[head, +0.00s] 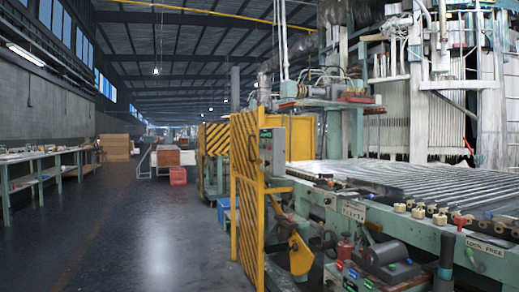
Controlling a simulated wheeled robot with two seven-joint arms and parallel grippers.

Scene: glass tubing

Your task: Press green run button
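A grey control box (273,152) is mounted on the yellow gate at the middle of the head view. It has a small green patch (266,134) near its top; its labels are too small to read. I cannot tell which green part is the run button. Neither of my grippers is in view.
The yellow gate (247,195) stands at the machine's left end. Glass tubes lie on the roller bed (400,178). A long workbench (45,172) lines the left wall. A red crate (178,176) stands farther back. The dark floor (150,240) between is clear.

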